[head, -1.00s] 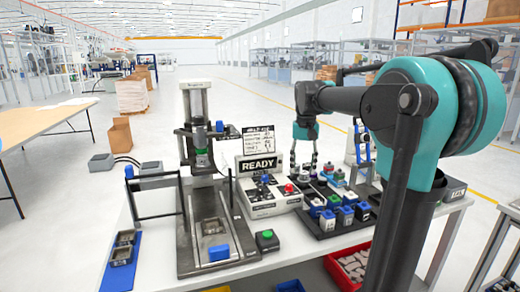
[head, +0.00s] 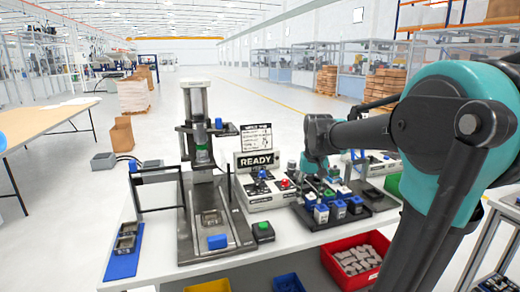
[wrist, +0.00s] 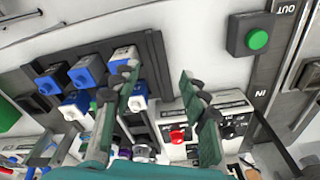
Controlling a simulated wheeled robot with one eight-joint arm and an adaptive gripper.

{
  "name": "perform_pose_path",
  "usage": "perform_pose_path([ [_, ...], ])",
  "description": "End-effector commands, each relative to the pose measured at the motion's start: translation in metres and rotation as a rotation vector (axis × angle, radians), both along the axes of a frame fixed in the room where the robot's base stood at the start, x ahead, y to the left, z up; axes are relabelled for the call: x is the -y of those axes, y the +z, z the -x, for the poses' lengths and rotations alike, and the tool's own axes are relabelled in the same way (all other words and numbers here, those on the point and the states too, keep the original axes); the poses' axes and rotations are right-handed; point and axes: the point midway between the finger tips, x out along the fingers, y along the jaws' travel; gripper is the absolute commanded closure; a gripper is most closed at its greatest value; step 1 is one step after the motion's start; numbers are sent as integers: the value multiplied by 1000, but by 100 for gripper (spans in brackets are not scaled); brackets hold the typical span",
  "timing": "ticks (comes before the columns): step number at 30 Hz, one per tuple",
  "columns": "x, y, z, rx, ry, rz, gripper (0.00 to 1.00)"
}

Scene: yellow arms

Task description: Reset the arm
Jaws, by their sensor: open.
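My arm (head: 440,125), black with teal joints, reaches in from the right in the head view and bends down over the black tray on the table. In the wrist view my gripper (wrist: 158,82) has its two green-lined fingers spread apart with nothing between them. Its fingers are hard to make out in the head view. It hangs over the tray's edge, between the blue-and-white blocks (wrist: 88,70) and the control box with a red button (wrist: 178,137).
A press (head: 197,135) with a blue block (head: 217,242) on its base stands left of the READY sign (head: 257,161). A green button box (head: 263,232) sits beside it. A red bin (head: 355,241) of grey parts is below the table front. A blue tray (head: 122,263) lies at left.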

Motion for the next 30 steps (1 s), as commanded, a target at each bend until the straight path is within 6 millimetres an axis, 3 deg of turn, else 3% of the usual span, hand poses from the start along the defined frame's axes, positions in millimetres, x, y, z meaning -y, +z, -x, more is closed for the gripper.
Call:
perform_pose_path([
  [5, 9, -54, 44, 70, 26, 2, 56],
  [9, 17, -110, 97, 149, 55, 10, 56],
  [15, 23, -163, 155, 231, 87, 23, 56],
  [20, 24, -178, 173, 256, 97, 29, 56],
  [30, 24, -178, 174, 258, 99, 30, 56],
])
